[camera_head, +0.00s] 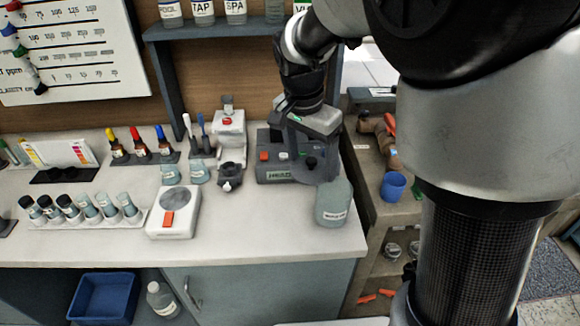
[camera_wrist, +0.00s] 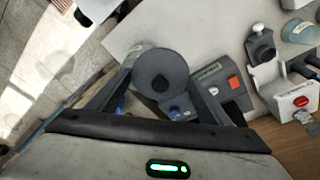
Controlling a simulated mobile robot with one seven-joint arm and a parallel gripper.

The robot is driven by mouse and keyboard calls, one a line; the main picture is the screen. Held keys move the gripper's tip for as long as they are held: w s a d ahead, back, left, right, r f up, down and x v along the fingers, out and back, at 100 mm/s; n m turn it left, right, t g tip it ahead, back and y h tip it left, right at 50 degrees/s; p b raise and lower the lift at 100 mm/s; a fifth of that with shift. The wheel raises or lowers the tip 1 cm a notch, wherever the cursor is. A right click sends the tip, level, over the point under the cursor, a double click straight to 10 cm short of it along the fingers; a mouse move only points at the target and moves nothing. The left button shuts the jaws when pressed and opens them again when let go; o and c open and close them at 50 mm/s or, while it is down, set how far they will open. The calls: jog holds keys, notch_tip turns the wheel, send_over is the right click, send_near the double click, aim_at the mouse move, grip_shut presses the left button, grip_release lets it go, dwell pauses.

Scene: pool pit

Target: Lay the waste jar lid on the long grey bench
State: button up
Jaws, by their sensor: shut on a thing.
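My gripper (camera_head: 310,158) is over the right end of the long grey bench (camera_head: 270,238), pointing down, its fingers closed around the dark knob of the grey waste jar lid (camera_head: 325,172). In the wrist view the lid (camera_wrist: 162,62) is a round grey disc between the two fingers. The waste jar (camera_head: 335,208), pale grey-green with a white label, stands near the bench's right front corner, just below the lid. The lid hides part of its top. I cannot tell whether lid and jar touch.
A grey tester with a red button (camera_head: 275,158) stands just behind and left of the lid. A white scale-like device (camera_head: 174,211) and a rack of vials (camera_head: 85,213) stand farther left. Bare bench top lies between the white device and the jar.

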jog(key=a+f, duration=0.2)
jog(key=f, duration=0.1)
jog(key=s+a+f, duration=0.1)
jog(key=a+f, duration=0.2)
jog(key=f, duration=0.1)
jog(key=a+f, duration=0.2)
jog(key=f, duration=0.2)
jog(key=shift+s+a+f, duration=0.2)
jog(key=shift+a, duration=0.05)
jog(key=shift+f+b, duration=0.3)
jog(key=shift+f, duration=1.7)
jog(key=shift+f, duration=0.1)
jog(key=o, duration=0.6)
jog(key=shift+f, duration=0.1)
jog(key=o, duration=0.4)
jog(key=shift+r, duration=0.2)
